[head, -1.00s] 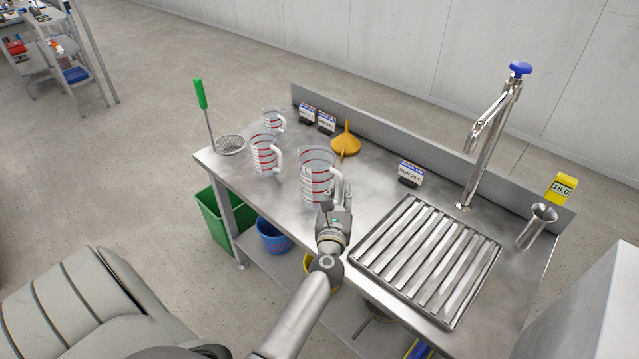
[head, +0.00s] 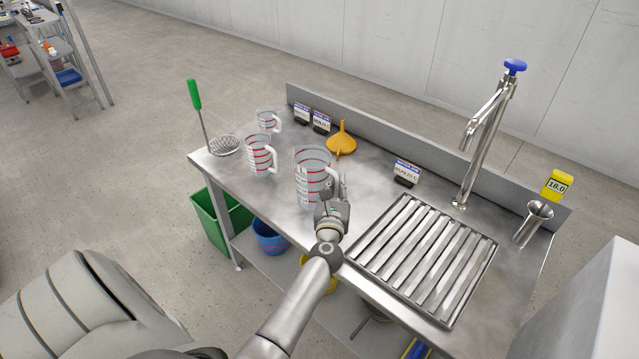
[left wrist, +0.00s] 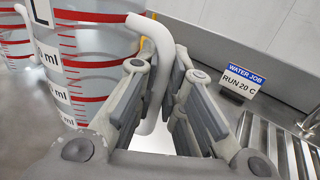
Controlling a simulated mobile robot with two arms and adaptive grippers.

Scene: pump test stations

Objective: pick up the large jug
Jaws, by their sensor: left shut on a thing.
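The large jug (head: 310,178) is clear with red marks and a white handle, and stands upright at the front middle of the steel bench. It fills the left side of the left wrist view (left wrist: 85,65). My left gripper (head: 334,192) is at the jug's right side. In the left wrist view its fingers (left wrist: 160,95) are shut on the white handle, which runs down between them. The jug's base is partly hidden, and I cannot tell whether it is clear of the bench. My right gripper is not in view.
Two smaller jugs, one mid-sized (head: 258,156) and one small (head: 266,121), stand to the left. A yellow funnel (head: 341,140) and a job sign (head: 406,172) are behind. A slatted drain rack (head: 420,255) and a tap (head: 485,140) are to the right.

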